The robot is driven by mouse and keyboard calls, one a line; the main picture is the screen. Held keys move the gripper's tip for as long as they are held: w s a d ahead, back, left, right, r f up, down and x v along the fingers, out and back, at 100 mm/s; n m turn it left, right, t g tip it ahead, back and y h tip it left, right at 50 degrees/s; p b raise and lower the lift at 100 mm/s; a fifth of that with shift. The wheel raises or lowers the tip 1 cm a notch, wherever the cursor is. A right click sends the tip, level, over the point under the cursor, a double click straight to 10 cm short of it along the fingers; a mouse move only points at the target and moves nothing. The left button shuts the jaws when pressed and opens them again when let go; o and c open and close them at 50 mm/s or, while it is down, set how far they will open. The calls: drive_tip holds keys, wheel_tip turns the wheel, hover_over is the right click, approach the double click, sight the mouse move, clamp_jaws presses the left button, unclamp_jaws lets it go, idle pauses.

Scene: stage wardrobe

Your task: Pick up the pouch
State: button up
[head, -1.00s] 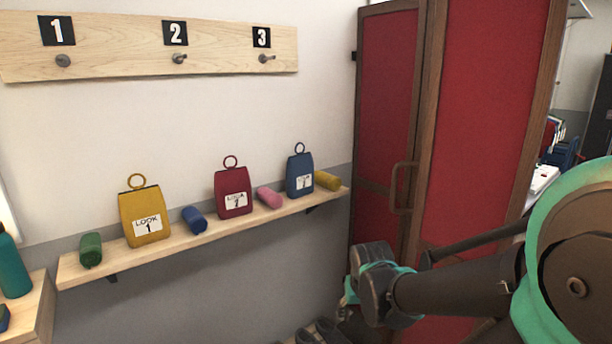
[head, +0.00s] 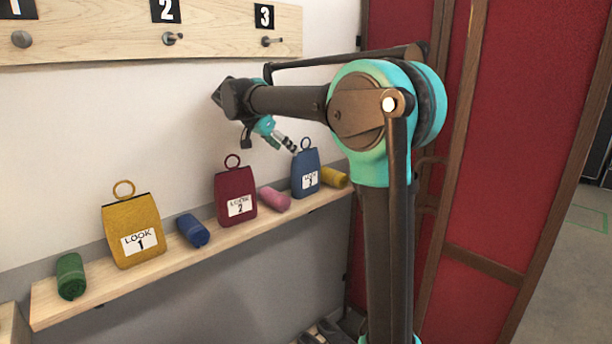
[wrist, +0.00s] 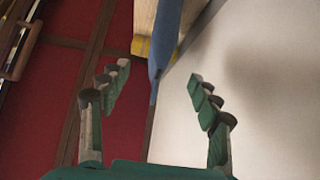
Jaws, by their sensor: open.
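Three pouches with ring tops stand on a wooden shelf: a yellow one (head: 131,220) labelled LOOK 1, a dark red one (head: 224,190) labelled LOOK 2, and a blue one (head: 301,163) at the right whose label is too small to read surely. My gripper (head: 290,146) is open and empty, just above and left of the blue pouch in the head view. In the wrist view the blue pouch (wrist: 166,40) appears edge-on, beyond and between the spread fingers of my gripper (wrist: 160,95).
Numbered pegs are on a board (head: 100,35) above. A red panelled screen (head: 560,120) stands close at the right.

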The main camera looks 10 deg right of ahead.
sight(306, 168)
drive_tip(key=x, duration=1.4)
drive_tip(key=shift+w+d+f, duration=0.15)
drive_tip(key=shift+w+f, duration=0.1)
drive_tip(key=shift+f, duration=0.05)
drive_tip(key=c, duration=1.3)
drive_tip(key=shift+r, duration=0.1)
drive_tip(key=shift+c, duration=0.2)
wheel_tip(306, 168, up, 20)
drive_tip(key=shift+f, duration=0.1)
